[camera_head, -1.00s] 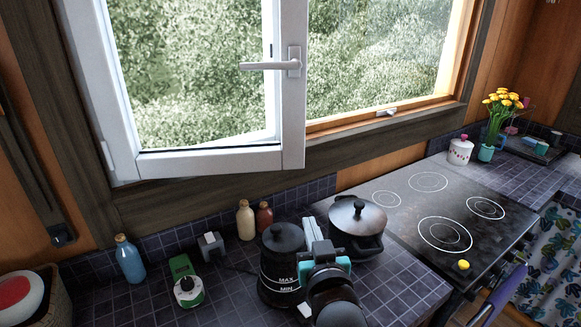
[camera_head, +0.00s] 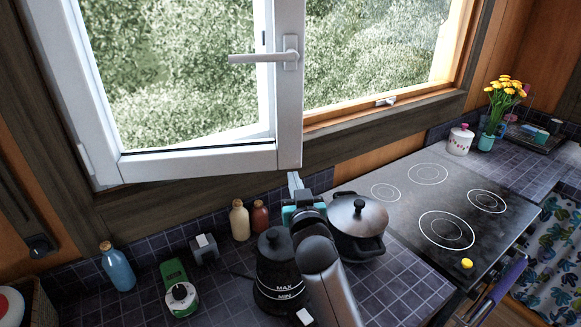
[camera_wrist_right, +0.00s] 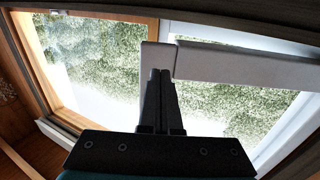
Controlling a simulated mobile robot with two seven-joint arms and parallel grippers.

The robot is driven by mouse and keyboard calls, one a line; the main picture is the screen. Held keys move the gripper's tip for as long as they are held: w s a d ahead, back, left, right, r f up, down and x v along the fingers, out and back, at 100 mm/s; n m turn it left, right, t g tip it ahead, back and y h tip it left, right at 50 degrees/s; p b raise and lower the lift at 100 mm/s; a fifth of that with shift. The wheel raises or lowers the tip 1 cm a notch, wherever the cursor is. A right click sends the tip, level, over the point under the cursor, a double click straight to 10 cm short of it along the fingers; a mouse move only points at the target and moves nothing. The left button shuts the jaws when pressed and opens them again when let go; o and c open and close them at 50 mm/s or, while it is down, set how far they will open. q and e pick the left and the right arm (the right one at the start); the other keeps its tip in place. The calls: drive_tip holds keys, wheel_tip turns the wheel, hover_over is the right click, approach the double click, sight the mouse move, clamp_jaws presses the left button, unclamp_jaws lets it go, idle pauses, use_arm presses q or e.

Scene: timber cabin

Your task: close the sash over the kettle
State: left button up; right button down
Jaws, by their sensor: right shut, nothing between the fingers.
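The white-framed sash (camera_head: 200,164) stands open into the room, with its handle (camera_head: 270,57) near its right edge. The black kettle (camera_head: 274,270) with MAX and MIN marks stands on the tiled counter below it, partly behind my right arm. My right gripper (camera_head: 295,182) is shut and empty, with its fingers pointing up just under the sash's lower right corner. In the right wrist view, the shut fingers (camera_wrist_right: 161,85) overlap the free corner of the sash's bottom rail (camera_wrist_right: 240,62); I cannot tell whether they touch it. My left gripper is not in view.
A lidded pot (camera_head: 357,225) stands close right of my gripper, beside the hob (camera_head: 400,195). Two small bottles (camera_head: 240,220), a green device (camera_head: 177,285) and a blue bottle (camera_head: 117,267) stand to the left. The timber window frame (camera_head: 375,112) borders the opening.

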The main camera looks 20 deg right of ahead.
sight(288, 161)
drive_tip(key=x, duration=0.3)
drive_tip(key=shift+w, duration=0.3)
drive_tip(key=shift+x, duration=0.8)
